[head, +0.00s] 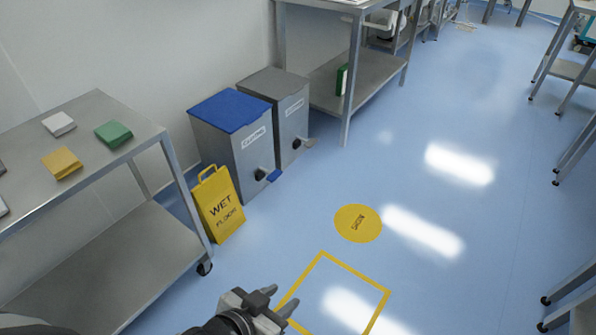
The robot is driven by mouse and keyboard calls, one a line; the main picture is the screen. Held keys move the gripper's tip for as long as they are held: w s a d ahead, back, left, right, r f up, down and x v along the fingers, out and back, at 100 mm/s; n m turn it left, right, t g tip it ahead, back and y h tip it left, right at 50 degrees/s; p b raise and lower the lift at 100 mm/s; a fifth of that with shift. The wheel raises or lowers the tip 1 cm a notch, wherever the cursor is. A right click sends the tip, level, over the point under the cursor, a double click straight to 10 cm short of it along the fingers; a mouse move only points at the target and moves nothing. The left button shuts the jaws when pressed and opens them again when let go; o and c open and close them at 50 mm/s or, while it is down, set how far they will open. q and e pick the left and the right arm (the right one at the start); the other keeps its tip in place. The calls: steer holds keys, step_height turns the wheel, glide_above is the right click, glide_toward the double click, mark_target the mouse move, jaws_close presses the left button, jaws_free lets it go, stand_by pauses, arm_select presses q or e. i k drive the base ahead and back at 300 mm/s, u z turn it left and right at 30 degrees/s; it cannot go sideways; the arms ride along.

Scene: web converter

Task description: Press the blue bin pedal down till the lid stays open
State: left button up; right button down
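The blue-lidded bin (233,143) stands against the wall left of centre, a grey box with a label on its front. Its blue lid (230,107) lies flat and closed. Its blue pedal (273,175) sticks out low at the front, beside a dark part. My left gripper (276,298) is at the bottom of the head view, well in front of the bin and apart from it. Its two fingers are spread with nothing between them. My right gripper is not in view.
A grey-lidded bin (275,86) stands right beside the blue one. A yellow wet-floor sign (218,204) stands in front of it at left. Open blue floor (300,215) lies ahead, with a yellow disc (358,223) and yellow square outline (357,274).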

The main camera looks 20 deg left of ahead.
mark_target(273, 176)
steer(key=i, duration=3.4)
steer(key=u, duration=3.55)
